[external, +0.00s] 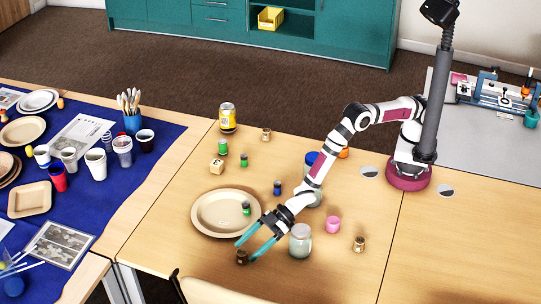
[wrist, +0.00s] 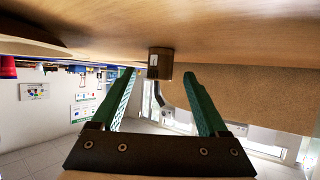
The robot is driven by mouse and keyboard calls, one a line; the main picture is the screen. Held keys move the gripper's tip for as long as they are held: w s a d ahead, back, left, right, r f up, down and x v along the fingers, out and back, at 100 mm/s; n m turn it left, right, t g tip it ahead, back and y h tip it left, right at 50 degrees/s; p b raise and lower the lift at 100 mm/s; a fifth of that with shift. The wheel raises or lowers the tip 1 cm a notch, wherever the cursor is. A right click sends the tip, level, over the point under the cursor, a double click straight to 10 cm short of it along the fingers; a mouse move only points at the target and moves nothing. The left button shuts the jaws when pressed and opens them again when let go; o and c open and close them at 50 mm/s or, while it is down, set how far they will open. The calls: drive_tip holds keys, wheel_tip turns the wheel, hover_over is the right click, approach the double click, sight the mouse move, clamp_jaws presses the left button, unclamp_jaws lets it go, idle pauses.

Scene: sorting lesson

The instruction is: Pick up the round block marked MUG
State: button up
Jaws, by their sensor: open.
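A small brown round block (external: 241,257) stands near the table's front edge, at my fingertips. In the wrist view the brown block (wrist: 158,66) shows a pale label, too small to read, and appears between the ends of my fingers. My gripper (external: 248,250) has its two teal fingers apart and empty; the gripper also fills the lower wrist view (wrist: 159,76). I cannot tell whether the fingers touch the block. Two other small brown blocks stand on the table, one at the back (external: 267,134) and one at the right (external: 359,244); their marks are unreadable.
A chair back (external: 215,288) is close to the front edge.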

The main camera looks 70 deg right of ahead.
sight(241, 256)
drive_tip(key=x, duration=0.3)
drive_tip(key=shift+w+a+f, duration=0.1)
drive_tip(key=shift+a, duration=0.05)
clamp_jaws()
